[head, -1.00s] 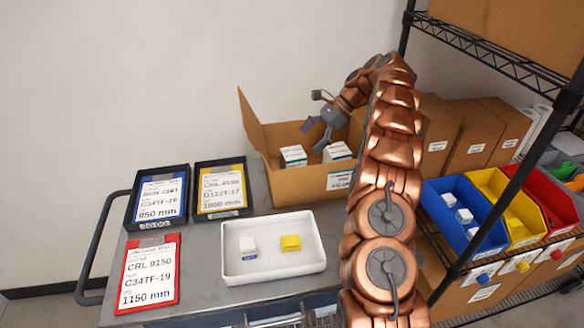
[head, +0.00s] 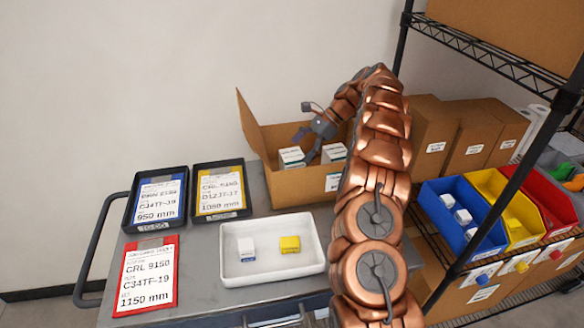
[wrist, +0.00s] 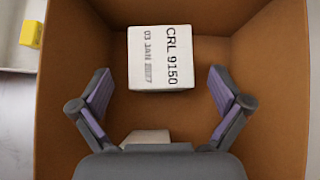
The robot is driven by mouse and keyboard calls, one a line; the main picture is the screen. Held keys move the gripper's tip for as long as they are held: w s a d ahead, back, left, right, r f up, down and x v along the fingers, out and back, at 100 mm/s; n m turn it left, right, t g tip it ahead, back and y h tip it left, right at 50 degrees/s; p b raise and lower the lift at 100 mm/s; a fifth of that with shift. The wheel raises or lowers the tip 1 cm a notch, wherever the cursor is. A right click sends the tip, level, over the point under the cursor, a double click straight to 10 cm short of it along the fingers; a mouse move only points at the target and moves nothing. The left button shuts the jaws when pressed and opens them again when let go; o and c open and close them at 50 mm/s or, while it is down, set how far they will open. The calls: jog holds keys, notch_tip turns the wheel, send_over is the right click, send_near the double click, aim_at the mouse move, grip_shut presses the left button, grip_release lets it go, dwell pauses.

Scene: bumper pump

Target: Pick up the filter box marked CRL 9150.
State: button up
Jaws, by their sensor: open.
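The white filter box marked CRL 9150 (wrist: 163,62) lies in a brown carton, label facing the wrist camera, with a date beside the marking. From the layout it appears to be the left box (head: 291,158) in the head view, where its marking is unreadable. My gripper (wrist: 160,88) is open and empty over the carton, one finger towards each side of the box and apart from it. It also shows in the head view (head: 306,146), above the carton. A second white box (head: 334,153) sits to the right, partly hidden under my gripper in the wrist view (wrist: 146,137).
The open carton (head: 300,188) has walls close around my gripper. A white tray (head: 270,271) with a white and a yellow block stands in front. Cards and black trays (head: 219,215) lie left. A wire shelf (head: 480,55) with bins stands right.

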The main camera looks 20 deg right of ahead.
aim_at(296, 153)
jog(key=shift+w+a+f+p, duration=0.15)
jog(key=shift+a+f+p, duration=0.3)
jog(key=shift+a, duration=0.3)
jog(key=shift+x, duration=1.1)
jog(key=shift+d+f, duration=0.1)
jog(key=shift+c, duration=0.2)
jog(key=c, duration=1.6)
